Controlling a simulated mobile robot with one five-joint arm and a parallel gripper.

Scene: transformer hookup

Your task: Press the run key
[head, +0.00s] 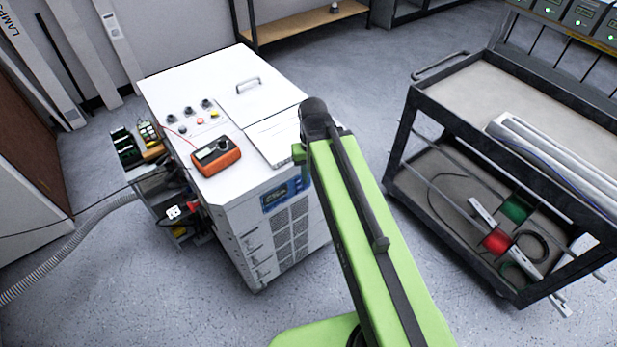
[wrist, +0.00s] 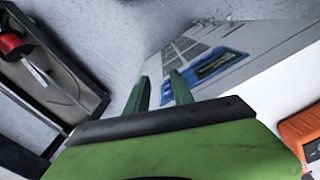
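A white cabinet (head: 190,85) stands left of centre, with several dark knobs and small red and orange buttons (head: 200,121) on its top. An orange meter (head: 217,156) with a dark display lies on the top near the front edge; part of it shows at the right of the wrist view (wrist: 300,135). I cannot tell which of these small controls is the run key. My gripper (wrist: 160,88) is open and empty, its two green fingers apart. In the head view my arm mostly hides the gripper.
A dark cart (head: 405,150) with grey conduit on top and red and green spools below stands at the right. A small rack of parts (head: 165,185) with cables and a grey hose (head: 75,230) is left of the cabinet. Bare floor lies between cabinet and cart.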

